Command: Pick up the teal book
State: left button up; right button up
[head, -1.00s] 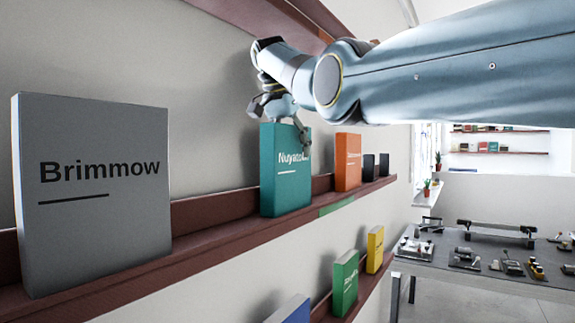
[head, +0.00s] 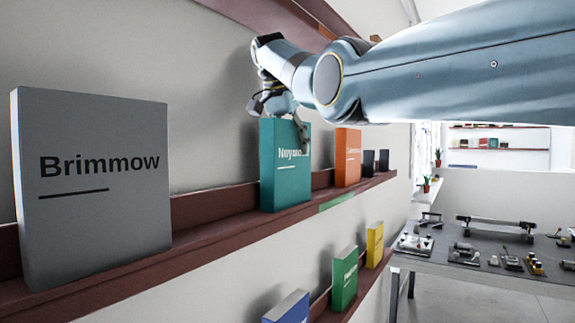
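The teal book (head: 284,180) stands upright on the upper wall shelf, between a grey book and an orange book. White lettering shows on its front cover, partly covered at the right by a finger. My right gripper (head: 282,120) is at the book's top edge, pointing down. One finger lies in front of the cover near the top right corner; the other side of the gripper is at or behind the top edge. Whether the fingers are pressed on the book I cannot tell. My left gripper is not in view.
The grey book (head: 92,185) and orange book (head: 347,158) stand on the same brown shelf (head: 215,222), with small dark objects farther along. A lower shelf holds blue (head: 288,308), green (head: 344,278) and yellow (head: 374,245) books. A grey table (head: 490,262) with parts stands at right.

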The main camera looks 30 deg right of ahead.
grip_shut()
jog(key=shift+r, duration=0.1)
jog(key=shift+r, duration=0.1)
dwell(0.3)
